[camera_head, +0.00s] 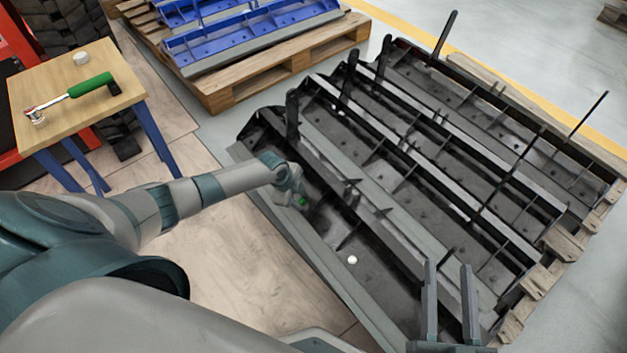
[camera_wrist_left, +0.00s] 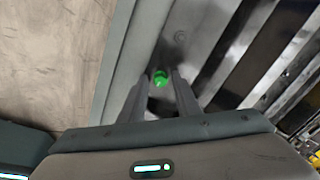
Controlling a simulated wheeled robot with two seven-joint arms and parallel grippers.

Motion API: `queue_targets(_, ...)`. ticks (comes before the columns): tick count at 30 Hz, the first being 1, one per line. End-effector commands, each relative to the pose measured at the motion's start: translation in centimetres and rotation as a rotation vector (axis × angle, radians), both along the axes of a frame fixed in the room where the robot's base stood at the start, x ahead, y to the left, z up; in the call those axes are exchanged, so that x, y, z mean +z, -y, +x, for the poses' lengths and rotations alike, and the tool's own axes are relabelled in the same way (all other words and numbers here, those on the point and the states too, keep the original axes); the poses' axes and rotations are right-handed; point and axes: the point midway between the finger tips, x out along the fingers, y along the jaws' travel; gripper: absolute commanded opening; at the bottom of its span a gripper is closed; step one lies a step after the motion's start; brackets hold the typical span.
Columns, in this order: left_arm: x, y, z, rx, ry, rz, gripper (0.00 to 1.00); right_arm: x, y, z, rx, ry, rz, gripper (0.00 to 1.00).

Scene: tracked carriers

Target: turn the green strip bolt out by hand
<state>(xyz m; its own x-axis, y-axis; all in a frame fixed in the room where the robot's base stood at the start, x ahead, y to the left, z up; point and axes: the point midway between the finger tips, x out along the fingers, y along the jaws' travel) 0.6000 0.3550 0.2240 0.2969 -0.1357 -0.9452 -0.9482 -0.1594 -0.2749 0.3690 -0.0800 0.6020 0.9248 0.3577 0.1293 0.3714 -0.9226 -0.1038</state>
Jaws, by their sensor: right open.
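The green strip bolt (camera_head: 301,202) sits on the front dark strip of the black carrier (camera_head: 400,277), at its left part. My left gripper (camera_head: 293,188) is right over it and hides part of it. In the left wrist view the green bolt (camera_wrist_left: 161,79) lies between the two fingertips of my left gripper (camera_wrist_left: 161,77). I cannot tell whether the fingers touch it or a small gap remains. My right gripper (camera_head: 450,268) is open and empty, its fingers pointing up the picture over the carrier's near right part.
A small table (camera_head: 50,78) at left holds a ratchet with a green handle (camera_head: 91,85) and a white round piece (camera_head: 81,58). A white dot (camera_head: 352,260) shows on the front strip. Upright posts (camera_head: 292,115) rise from the carrier. Blue parts (camera_head: 250,35) lie on a pallet behind.

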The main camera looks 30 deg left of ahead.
Motion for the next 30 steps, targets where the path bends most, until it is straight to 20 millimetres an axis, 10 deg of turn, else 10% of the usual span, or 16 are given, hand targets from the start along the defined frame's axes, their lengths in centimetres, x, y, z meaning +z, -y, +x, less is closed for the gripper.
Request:
queue_targets(18, 0.19, 0.00, 0.04, -0.011, 0.003, 0.004, 0.30, 0.23, 0.00, 0.00, 0.000, 0.000, 0.000, 0.41)
queue_targets(22, 0.19, 0.00, 0.04, -0.011, 0.003, 0.004, 0.01, 0.23, 0.00, 0.00, 0.000, 0.000, 0.000, 0.41)
queue_targets(30, 0.41, 0.05, 0.05, 0.030, -0.003, -0.010, 0.00, 0.80, 0.00, 0.00, 0.000, 0.000, 0.000, 0.41)
